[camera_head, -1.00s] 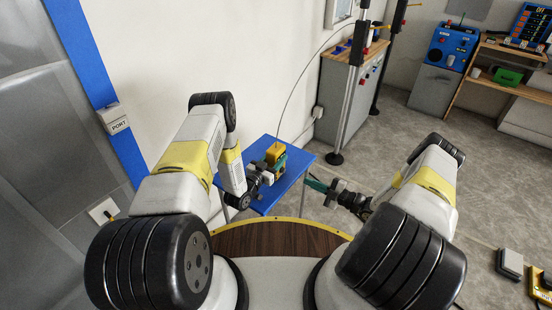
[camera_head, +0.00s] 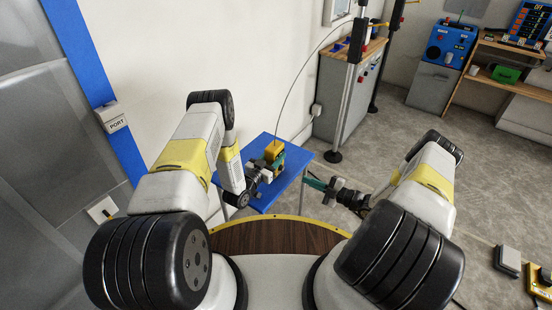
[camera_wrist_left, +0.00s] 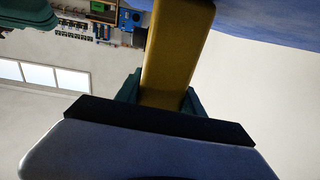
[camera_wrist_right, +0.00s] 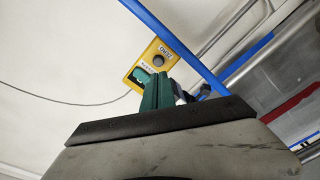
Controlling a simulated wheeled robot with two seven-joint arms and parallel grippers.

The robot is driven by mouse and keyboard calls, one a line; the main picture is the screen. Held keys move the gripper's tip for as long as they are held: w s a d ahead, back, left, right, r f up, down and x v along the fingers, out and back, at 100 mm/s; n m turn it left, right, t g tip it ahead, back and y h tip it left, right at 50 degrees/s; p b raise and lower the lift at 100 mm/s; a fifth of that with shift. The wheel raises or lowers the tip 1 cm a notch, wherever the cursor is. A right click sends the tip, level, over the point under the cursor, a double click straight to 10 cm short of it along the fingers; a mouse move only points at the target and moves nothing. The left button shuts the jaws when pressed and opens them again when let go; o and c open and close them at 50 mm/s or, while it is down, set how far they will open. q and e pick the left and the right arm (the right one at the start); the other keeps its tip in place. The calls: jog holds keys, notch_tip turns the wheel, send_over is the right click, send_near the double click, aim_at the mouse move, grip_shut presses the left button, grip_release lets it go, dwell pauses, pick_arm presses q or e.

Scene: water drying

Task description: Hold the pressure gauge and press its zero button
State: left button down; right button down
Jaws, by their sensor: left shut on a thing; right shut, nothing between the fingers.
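The yellow pressure gauge (camera_head: 274,151) is by the far part of the blue table. My left gripper (camera_head: 268,166) is shut on it. In the left wrist view its yellow body (camera_wrist_left: 176,50) sits between the green fingers.
The small blue table (camera_head: 291,171) stands against the white wall. A thin dark cable (camera_head: 289,97) rises from near the gauge towards poles by a grey cabinet (camera_head: 342,105). Open floor (camera_head: 400,140) lies to the right of the table.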

jog(key=s+a+f+n+g+h, duration=0.3)
jog(key=s+f+n+g+h, duration=0.25)
jog(key=s+f+g, duration=0.6)
jog(key=s+d+f+n+t+h, duration=0.2)
jog(key=s+d+f+n+h, duration=0.4)
jog(key=d+f+n+h, duration=0.3)
jog(key=w+d+r+n+t, duration=0.35)
jog(key=w+r+t, duration=0.2)
jog(key=w, duration=0.35)
jog(key=w+a+r+n+t+y, duration=0.1)
jog(key=w+a+r+n+t, duration=0.1)
jog(key=r, duration=0.6)
jog(key=w+a+r+n+t+y, duration=0.2)
jog(key=w+a+r+t, duration=0.3)
jog(key=a+r+t, duration=0.1)
jog(key=shift+a+r+t, duration=0.3)
jog(key=shift+a+r, duration=0.15)
jog(key=shift+r, duration=0.4)
